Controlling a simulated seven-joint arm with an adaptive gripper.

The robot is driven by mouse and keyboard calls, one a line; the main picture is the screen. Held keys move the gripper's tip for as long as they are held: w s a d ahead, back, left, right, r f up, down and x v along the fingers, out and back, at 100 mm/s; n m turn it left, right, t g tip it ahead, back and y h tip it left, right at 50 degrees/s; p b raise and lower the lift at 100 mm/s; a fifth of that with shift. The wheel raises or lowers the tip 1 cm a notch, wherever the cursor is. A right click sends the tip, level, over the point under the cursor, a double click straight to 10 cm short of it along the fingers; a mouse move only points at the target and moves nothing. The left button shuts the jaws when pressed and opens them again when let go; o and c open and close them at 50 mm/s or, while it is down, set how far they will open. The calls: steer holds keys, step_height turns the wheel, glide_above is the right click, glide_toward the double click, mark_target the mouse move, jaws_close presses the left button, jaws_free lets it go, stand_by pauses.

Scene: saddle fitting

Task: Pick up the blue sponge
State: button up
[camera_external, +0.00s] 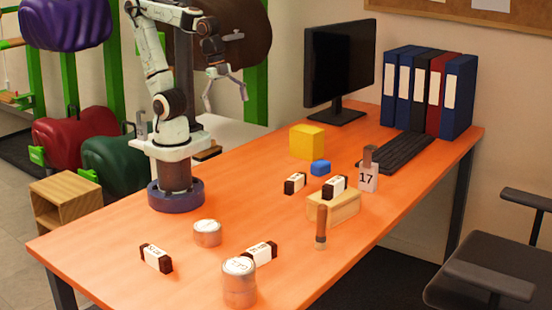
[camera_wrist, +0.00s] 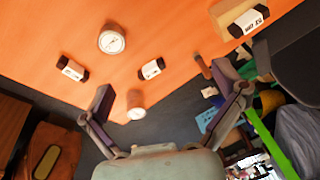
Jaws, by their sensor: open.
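My gripper (camera_external: 226,95) is in the air above the table's far left side, well to the left of the sponge and higher. Its two fingers are spread apart with nothing between them. In the wrist view my gripper (camera_wrist: 165,90) is open too, with tabletop and floor beyond it.
A dark labelled block (camera_external: 295,183) lies close to the sponge's left front. A wooden block (camera_external: 334,207) carries another labelled block (camera_external: 335,186). A marked "17" box (camera_external: 368,177) stands right. Cans (camera_external: 207,233) (camera_external: 239,283) stand nearer. A keyboard (camera_external: 396,152) lies behind.

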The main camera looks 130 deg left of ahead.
steer(key=w+a+r+m+t, duration=0.1)
steer(key=w+a+r, duration=0.15)
steer(key=w, duration=0.35)
steer(key=w+a+r+m, duration=0.1)
steer(key=w+a, duration=0.3)
steer(key=w, duration=0.2)
steer(key=w+a+f+y, duration=0.1)
steer(key=w+a+f, duration=0.25)
steer(key=a, duration=0.55)
steer(key=w+a+f, duration=0.3)
steer(key=a+f, duration=0.1)
steer(key=a, duration=0.4)
steer(key=n+g+h, duration=0.2)
steer(key=n+g, duration=0.2)
steer(key=n, duration=0.1)
glide_above(321, 162)
steer(key=f, duration=1.8)
steer(key=shift+d+f, duration=0.2)
steer(key=shift+f, duration=0.15)
step_height(321, 162, down, 5)
steer(key=shift+r, duration=0.1)
steer(key=shift+w+f, duration=0.1)
steer(key=shift+f, duration=0.65)
steer(key=shift+c, duration=0.2)
